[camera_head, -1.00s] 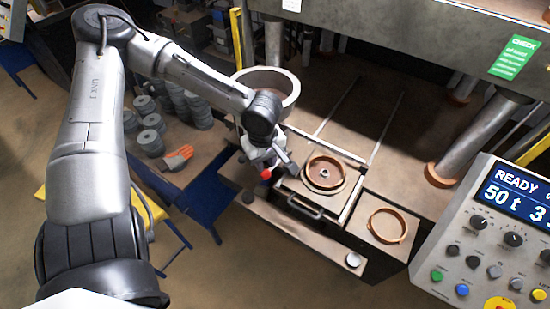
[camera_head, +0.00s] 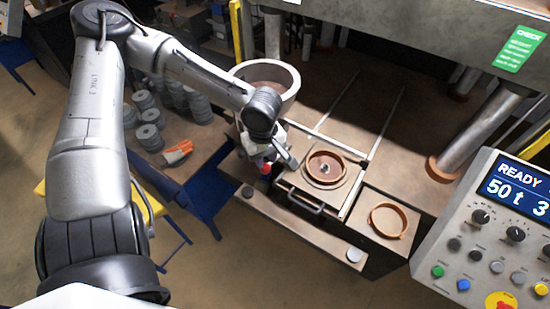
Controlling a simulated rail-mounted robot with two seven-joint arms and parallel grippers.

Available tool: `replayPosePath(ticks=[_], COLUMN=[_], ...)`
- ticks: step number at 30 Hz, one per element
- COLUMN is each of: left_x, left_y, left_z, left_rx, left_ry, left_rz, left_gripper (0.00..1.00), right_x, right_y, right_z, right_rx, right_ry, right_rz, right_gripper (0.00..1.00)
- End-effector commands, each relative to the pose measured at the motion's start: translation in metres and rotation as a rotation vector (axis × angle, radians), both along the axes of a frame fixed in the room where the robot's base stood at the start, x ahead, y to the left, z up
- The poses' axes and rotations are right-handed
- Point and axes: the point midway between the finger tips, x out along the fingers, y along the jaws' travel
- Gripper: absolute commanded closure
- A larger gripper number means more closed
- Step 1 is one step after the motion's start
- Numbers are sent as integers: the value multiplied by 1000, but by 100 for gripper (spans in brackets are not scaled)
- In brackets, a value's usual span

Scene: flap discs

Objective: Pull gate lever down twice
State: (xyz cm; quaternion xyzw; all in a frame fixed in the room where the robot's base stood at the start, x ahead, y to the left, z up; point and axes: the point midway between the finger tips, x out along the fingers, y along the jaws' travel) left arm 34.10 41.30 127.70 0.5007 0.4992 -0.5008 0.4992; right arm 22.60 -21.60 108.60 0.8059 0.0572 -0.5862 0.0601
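A red knob (camera_head: 265,168), which looks like the end of the gate lever, shows just below my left gripper (camera_head: 272,158). The lever's shaft is hidden behind the gripper. The gripper is at or right beside the knob, and I cannot tell whether they touch. Its fingers are too small and dark to show whether they are open or shut. A round hopper (camera_head: 268,80) stands behind my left wrist. A mould plate with a brown ring (camera_head: 325,168) and a small metal piece in its centre lies just right of the gripper. My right gripper is out of view.
A second ring (camera_head: 388,220) lies on a block to the right. A black handle (camera_head: 305,203) fronts the mould plate. A control panel (camera_head: 490,235) reads READY, 50 t. Grey discs (camera_head: 150,138) and an orange glove (camera_head: 177,152) lie left. Press columns (camera_head: 480,132) stand right.

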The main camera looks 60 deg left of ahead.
Motion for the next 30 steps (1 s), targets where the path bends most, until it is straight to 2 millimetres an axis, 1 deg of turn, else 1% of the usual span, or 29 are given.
replayPosePath(ticks=[1, 30], left_x=[0, 1], left_y=[0, 0], left_z=[-6, -62], left_rx=[0, 1], left_ry=[0, -3], left_rz=[0, 0], left_gripper=[74, 74], right_x=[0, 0], right_y=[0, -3], right_z=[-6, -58], right_rx=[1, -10], right_ry=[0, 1], right_rz=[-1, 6], right_gripper=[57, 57])
